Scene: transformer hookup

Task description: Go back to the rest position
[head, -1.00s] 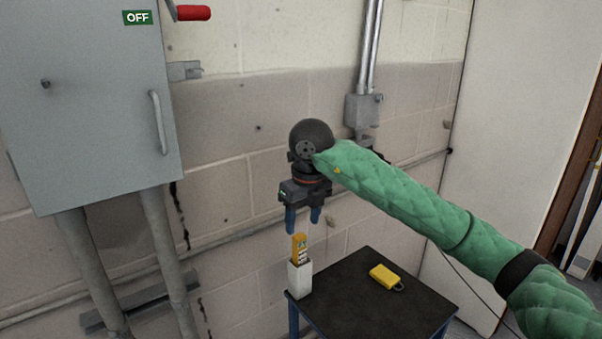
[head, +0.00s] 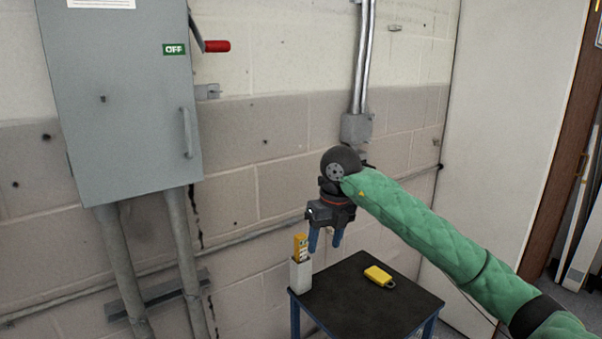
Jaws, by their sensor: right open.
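My right gripper (head: 325,239) hangs with its blue fingers pointing down, apart from each other and with nothing between them. It is above the back left part of a small black table. My right arm, in a green quilted sleeve, reaches in from the lower right. A yellow tester (head: 300,247) stands upright in a white holder (head: 301,274) at the table's left corner, just left of and below the fingers. A yellow padlock (head: 379,276) lies on the table. My left gripper is not in view.
The black table (head: 345,308) has free room around the padlock. A grey cabinet (head: 125,110) with an OFF label (head: 174,49) and a red-handled lever (head: 216,46) is on the wall at left. Conduits and a grey box (head: 356,128) are on the wall behind my arm.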

